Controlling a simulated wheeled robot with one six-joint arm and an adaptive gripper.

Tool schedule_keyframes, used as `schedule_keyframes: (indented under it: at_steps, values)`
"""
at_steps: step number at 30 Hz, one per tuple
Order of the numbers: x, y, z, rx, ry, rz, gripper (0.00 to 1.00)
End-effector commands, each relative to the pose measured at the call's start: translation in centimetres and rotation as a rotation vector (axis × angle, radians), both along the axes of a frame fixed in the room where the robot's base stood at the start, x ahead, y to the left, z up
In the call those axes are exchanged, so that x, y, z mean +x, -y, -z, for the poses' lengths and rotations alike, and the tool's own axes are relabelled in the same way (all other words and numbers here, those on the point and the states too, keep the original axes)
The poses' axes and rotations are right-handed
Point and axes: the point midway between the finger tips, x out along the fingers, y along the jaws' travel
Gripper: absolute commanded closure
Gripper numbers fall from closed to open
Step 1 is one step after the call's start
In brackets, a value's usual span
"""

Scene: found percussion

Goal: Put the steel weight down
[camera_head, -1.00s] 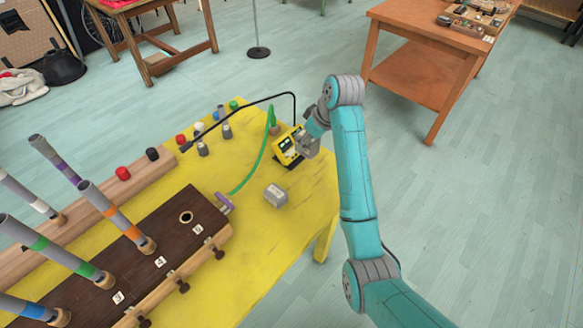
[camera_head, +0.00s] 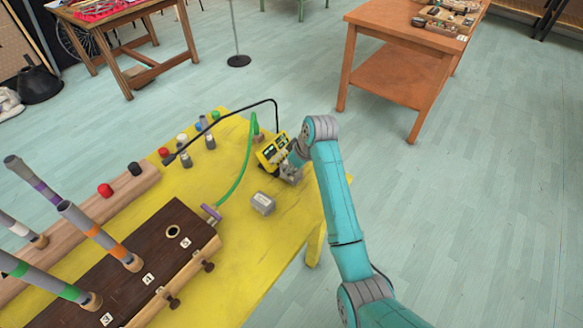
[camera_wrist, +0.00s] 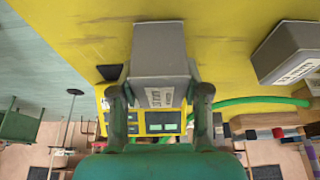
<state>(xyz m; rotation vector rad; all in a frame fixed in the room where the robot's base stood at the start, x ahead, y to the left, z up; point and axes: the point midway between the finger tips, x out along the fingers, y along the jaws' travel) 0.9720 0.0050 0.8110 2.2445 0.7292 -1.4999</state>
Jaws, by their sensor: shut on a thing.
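A grey steel weight with a pale label (camera_wrist: 158,60) is between the two fingers of my gripper (camera_wrist: 160,112) in the wrist view. The gripper is shut on it. In the head view my gripper (camera_head: 291,174) is low over the right part of the yellow table (camera_head: 245,260), just right of a yellow device. The held weight is mostly hidden there by the gripper. I cannot tell whether it touches the table. A second grey labelled block (camera_head: 263,203) sits on the table, nearer the camera; it also shows at the right of the wrist view (camera_wrist: 288,52).
The yellow device (camera_head: 272,151) stands close beside the gripper, with a green tube (camera_head: 236,182) and a black bent arm (camera_head: 240,108) nearby. A dark wooden block with tubes (camera_head: 150,250) is at left. Bare yellow table lies around the second block.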

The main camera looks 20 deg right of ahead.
Motion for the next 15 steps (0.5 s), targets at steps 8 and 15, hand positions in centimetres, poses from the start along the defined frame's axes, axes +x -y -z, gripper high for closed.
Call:
schedule_keyframes:
  at_steps: [8,15]
  values:
    - [0.01,-0.01,0.18,0.0,0.0,0.0,0.44]
    - [0.0,0.0,0.16,0.0,0.0,0.0,0.29]
